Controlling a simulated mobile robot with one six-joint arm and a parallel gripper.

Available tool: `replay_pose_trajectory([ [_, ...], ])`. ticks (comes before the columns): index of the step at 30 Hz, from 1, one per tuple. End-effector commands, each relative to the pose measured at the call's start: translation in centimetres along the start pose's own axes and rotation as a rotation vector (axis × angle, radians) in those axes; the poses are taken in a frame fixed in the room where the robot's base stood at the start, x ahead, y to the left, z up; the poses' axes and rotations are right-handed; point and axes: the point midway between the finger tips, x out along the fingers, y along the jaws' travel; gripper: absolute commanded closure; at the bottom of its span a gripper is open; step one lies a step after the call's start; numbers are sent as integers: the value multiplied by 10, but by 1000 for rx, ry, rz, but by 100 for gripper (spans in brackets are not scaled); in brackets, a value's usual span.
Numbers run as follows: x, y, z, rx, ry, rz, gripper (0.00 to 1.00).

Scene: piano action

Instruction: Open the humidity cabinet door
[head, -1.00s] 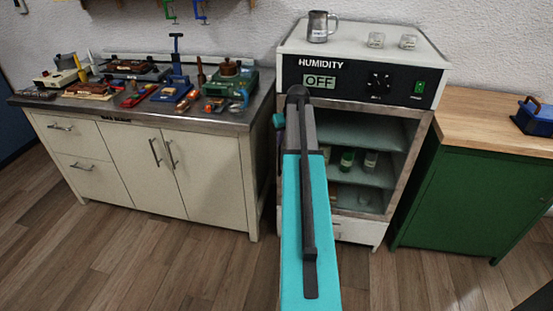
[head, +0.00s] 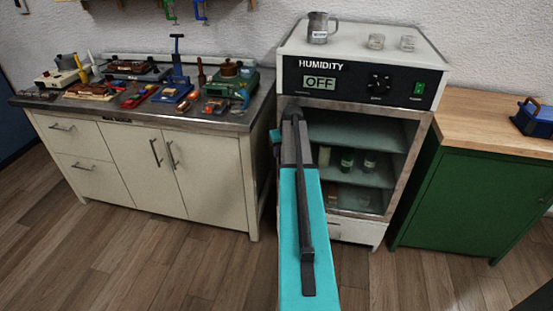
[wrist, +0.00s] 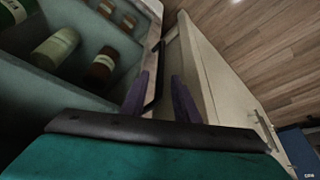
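The humidity cabinet (head: 440,62) stands in the middle right of the head view, with OFF on its display. Its door (head: 399,178) has a metal frame around a clear pane and looks shut; bottles show on the shelves inside. My arm covers the door's left edge. In the wrist view, a dark bar handle (wrist: 157,82) stands along the door's edge. My gripper (wrist: 160,92) is open, with one purple finger on each side of the handle's near end. Contact with the handle cannot be told. The fingers are hidden in the head view.
A cream cabinet with a cluttered metal top (head: 215,122) stands close on the left. A green cabinet with a wooden top (head: 490,115) stands on the right. A metal jug (head: 320,28) and two small jars sit on the humidity cabinet. The wooden floor in front is clear.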

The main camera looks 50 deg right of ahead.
Motion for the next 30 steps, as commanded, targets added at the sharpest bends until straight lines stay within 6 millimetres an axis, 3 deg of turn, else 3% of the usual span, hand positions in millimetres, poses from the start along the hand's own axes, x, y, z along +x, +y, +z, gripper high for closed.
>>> replay_pose_trajectory([
  [10,39,0,0,0,-1,-1,72],
  [23,46,0,0,0,0,0,72],
  [29,46,0,0,1,0,0,100],
  [30,46,0,0,1,0,0,100],
])
